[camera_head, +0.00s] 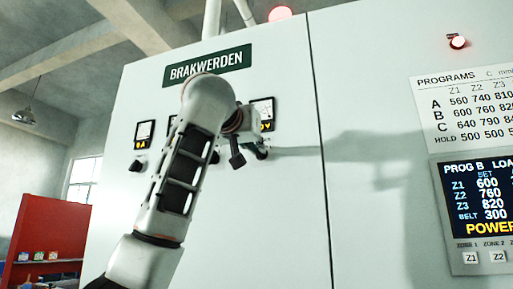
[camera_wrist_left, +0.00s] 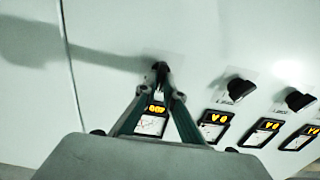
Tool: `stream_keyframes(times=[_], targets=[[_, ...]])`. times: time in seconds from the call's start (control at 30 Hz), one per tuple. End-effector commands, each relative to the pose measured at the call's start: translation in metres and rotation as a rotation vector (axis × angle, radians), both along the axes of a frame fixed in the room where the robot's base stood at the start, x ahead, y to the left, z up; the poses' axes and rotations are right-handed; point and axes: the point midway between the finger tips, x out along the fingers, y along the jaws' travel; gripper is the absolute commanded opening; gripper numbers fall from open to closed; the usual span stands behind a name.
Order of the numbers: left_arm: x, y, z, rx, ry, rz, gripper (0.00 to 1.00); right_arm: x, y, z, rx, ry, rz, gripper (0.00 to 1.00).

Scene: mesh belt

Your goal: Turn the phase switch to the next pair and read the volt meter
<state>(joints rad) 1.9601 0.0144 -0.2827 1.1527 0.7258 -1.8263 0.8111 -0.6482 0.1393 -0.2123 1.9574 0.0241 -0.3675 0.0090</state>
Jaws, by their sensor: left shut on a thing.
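The phase switch (camera_wrist_left: 160,68) is a small dark knob on the pale cabinet front, mostly covered by my fingers. My left gripper (camera_wrist_left: 161,84) is shut on it; in the head view the gripper (camera_head: 260,150) is at the cabinet just below the volt meter (camera_head: 263,109). The volt meter has a white dial and a yellow readout. In the left wrist view the meter (camera_wrist_left: 151,124) appears inverted behind the fingers, partly covered, and its digits and needle are too small to read surely. My right gripper is not in view.
An ammeter (camera_head: 145,132) reading "0 A" sits left, with a black knob (camera_head: 135,165) below. My left arm hides part of the meter row. A program display (camera_head: 483,205) and printed chart (camera_head: 468,105) are at the right. A red cabinet (camera_head: 48,235) stands lower left.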

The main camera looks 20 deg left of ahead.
Motion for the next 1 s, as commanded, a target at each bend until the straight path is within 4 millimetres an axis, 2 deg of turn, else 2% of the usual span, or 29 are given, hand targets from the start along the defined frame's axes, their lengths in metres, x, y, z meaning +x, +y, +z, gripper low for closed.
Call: stream_keyframes(times=[0.27,1.0], targets=[[0.0000,-0.0007,-0.0001,0.118,-0.004,0.000,0.00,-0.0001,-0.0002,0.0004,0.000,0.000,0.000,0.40],[0.0000,-0.0027,-0.0010,0.681,-0.024,0.000,0.00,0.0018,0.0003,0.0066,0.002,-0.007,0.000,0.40]])
